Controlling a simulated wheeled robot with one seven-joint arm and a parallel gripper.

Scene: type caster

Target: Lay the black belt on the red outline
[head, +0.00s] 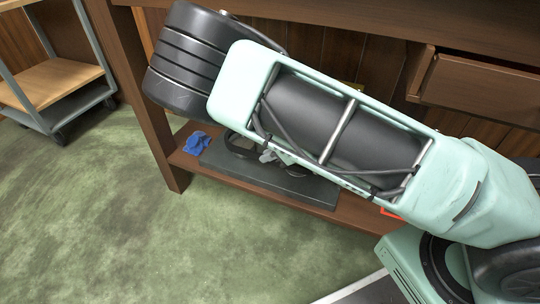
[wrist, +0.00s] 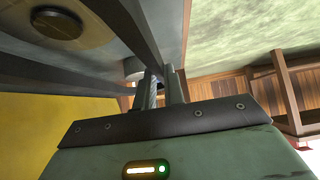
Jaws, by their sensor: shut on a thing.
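In the wrist view the two fingers of my gripper (wrist: 164,88) are close together at the middle. Dark bands (wrist: 75,75) run from the left and from the top to the fingertips; they look like the black belt, with my gripper shut on it. The exact grip point is partly hidden by the fingers. In the head view my gripper is hidden behind my arm, and I cannot pick out the belt with certainty. A small red-orange patch (head: 391,213) shows below my arm; I cannot tell whether it is part of the red outline.
A wooden bench has a low shelf (head: 320,218) with a dark slab (head: 270,184) and a blue cloth (head: 197,142) on it. A drawer (head: 480,90) is at upper right, a cart (head: 55,85) at upper left. The green floor in front is clear.

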